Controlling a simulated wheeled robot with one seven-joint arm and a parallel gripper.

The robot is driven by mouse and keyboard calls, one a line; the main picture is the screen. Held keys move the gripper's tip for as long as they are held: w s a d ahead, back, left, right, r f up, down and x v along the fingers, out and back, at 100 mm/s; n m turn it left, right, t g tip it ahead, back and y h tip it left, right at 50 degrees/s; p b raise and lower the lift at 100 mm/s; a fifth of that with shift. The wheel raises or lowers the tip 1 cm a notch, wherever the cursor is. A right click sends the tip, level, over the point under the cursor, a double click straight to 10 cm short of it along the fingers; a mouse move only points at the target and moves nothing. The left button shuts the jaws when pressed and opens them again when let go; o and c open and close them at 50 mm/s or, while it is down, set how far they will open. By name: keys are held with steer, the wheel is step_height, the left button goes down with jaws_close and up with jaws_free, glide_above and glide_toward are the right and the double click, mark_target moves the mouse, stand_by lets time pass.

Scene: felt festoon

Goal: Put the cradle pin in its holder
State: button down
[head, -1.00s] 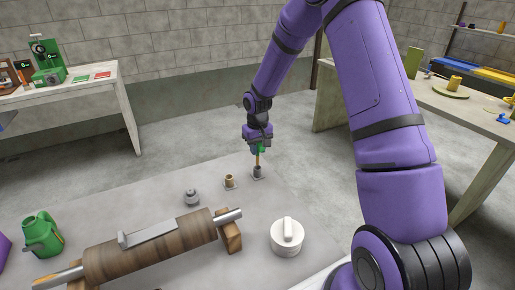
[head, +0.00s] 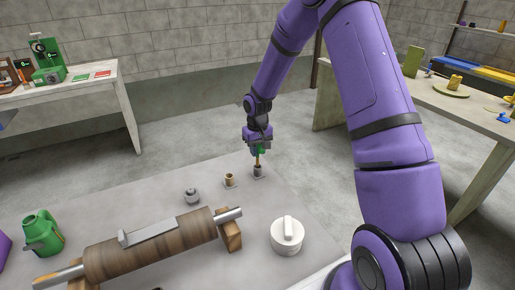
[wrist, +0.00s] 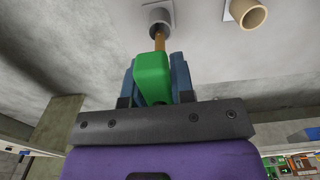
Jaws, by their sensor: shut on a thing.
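My gripper (head: 259,148) is shut on the cradle pin, which has a green block-like handle (wrist: 153,77) and a thin brass-coloured shaft (wrist: 159,42). The pin points down over a grey cylindrical holder (head: 257,171) on a small square plate, near the table's far edge. In the wrist view the shaft's end meets the mouth of this grey holder (wrist: 160,17). I cannot tell how far inside it is.
A brass-coloured cup (head: 230,180) stands just left of the grey holder. A grey knobbed piece (head: 192,197), a brown roller (head: 155,247) on wooden cradles, a white lidded pot (head: 287,237) and a green jug (head: 42,236) share the table (head: 130,212).

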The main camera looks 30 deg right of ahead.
steer(key=shift+f, duration=1.95)
steer(key=c, duration=0.9)
jaws_free()
steer(key=shift+r, duration=0.1)
step_height(320, 180, up, 11)
steer(key=shift+f, duration=0.2)
steer(key=shift+r, duration=5)
